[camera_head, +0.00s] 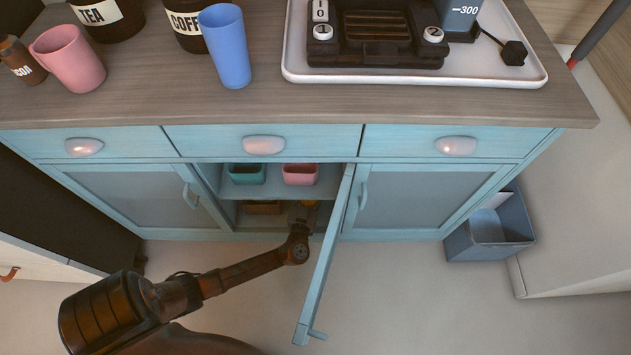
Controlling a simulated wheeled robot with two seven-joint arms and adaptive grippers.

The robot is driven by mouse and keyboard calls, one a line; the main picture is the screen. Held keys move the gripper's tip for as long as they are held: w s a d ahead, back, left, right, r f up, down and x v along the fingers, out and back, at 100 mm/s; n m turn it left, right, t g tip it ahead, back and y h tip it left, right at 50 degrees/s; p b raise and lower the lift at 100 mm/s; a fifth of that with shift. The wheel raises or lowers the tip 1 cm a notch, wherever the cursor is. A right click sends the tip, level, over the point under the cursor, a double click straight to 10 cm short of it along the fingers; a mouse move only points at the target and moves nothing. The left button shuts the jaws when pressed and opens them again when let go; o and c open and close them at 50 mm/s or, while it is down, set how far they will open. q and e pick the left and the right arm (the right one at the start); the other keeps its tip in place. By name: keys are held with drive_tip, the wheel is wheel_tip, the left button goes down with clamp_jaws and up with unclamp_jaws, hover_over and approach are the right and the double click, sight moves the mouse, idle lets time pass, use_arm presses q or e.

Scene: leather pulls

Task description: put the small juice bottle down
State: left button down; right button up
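My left arm comes in from the lower left and reaches into the open middle compartment of the blue cabinet (228,214). My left gripper (305,210) is at the lower right of that compartment, partly hidden by shadow and the wrist. A small yellow-orange patch (312,203) shows at the gripper; it may be the small juice bottle, but most of it is hidden. I cannot tell whether the fingers are open or shut, or whether the bottle touches the shelf. My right gripper is not in view.
The open cabinet door (325,265) stands close to the right of my wrist. A teal bin (246,175) and a pink bin (300,175) sit on the upper shelf; a brown box (262,208) is below. A grey bin (490,238) stands on the floor at right.

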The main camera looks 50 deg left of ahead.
sight(307, 206)
use_arm(q)
drive_tip(key=c, duration=1)
unclamp_jaws()
drive_tip(key=shift+d, duration=0.1)
drive_tip(key=shift+s+d, duration=0.15)
drive_tip(key=shift+s, duration=0.05)
drive_tip(key=p+v, duration=0.3)
drive_tip(key=v, duration=0.8)
drive_tip(key=shift+s+d+r, duration=0.1)
drive_tip(key=shift+s, duration=0.05)
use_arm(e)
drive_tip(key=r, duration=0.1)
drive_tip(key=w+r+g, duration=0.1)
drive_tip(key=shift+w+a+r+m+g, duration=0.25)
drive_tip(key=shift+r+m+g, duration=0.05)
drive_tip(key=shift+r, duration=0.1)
use_arm(q)
drive_tip(key=shift+s, duration=0.1)
